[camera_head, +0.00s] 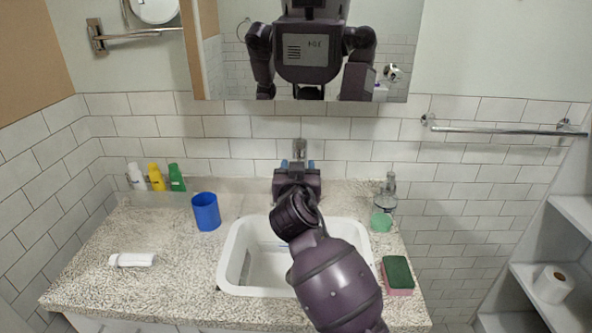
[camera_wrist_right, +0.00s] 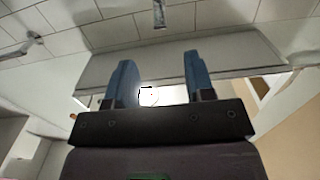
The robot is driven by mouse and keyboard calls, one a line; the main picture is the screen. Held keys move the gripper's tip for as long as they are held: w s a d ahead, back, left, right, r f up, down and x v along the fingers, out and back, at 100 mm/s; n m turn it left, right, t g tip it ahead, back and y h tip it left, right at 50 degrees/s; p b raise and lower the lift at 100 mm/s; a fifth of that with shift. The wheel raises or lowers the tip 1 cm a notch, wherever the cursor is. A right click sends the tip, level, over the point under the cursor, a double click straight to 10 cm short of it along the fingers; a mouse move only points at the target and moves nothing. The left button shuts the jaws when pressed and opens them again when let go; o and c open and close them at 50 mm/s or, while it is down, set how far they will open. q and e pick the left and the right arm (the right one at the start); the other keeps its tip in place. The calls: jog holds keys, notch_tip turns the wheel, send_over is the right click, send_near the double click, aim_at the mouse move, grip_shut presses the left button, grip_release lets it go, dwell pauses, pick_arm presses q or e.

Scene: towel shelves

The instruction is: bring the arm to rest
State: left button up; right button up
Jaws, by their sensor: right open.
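My right arm rises from the bottom of the head view and reaches over the white sink basin (camera_head: 235,265). My right gripper (camera_head: 297,166) is at the back of the sink, in front of the tiled wall and the faucet (camera_head: 299,147). Its two blue fingers are spread apart with nothing between them. They also show open and empty in the right wrist view (camera_wrist_right: 160,78), against the tiles and a grey panel. The palm and arm hide part of the basin and counter. My left gripper is not in view.
A bare towel bar (camera_head: 495,130) and shelves with a paper roll (camera_head: 553,284) are right. A mirror (camera_head: 225,60) hangs above.

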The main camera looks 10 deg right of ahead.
dwell(0.3)
jog(key=s+d+f+g, duration=0.2)
jog(key=s+d+f, duration=0.2)
jog(key=s+f, duration=0.2)
jog(key=s+d+f+g, duration=0.3)
jog(key=s+d+f, duration=0.2)
jog(key=s+f, duration=0.1)
jog(key=s+d+f+g, duration=0.2)
jog(key=s+d+f, duration=0.3)
jog(key=s+f, duration=0.1)
jog(key=shift+s+g+h, duration=0.1)
jog(key=shift+g+h, duration=0.2)
jog(key=shift+g, duration=0.1)
jog(key=s+d+f+n+g+y, duration=0.1)
jog(key=s+d+f+g, duration=0.1)
jog(key=s, duration=0.7)
jog(key=s+d+f+g+y, duration=0.1)
jog(key=s+g, duration=0.1)
jog(key=s, duration=0.6)
jog(key=s+d+f+n+g+y, duration=0.1)
jog(key=s+d+f+g, duration=0.15)
jog(key=s, duration=0.65)
jog(key=w+f+n+t, duration=0.1)
jog(key=w+f+t, duration=0.6)
jog(key=f+t, duration=0.1)
jog(key=shift+w+a+f, duration=0.25)
jog(key=shift+a+f, duration=0.2)
jog(key=shift+f, duration=0.4)
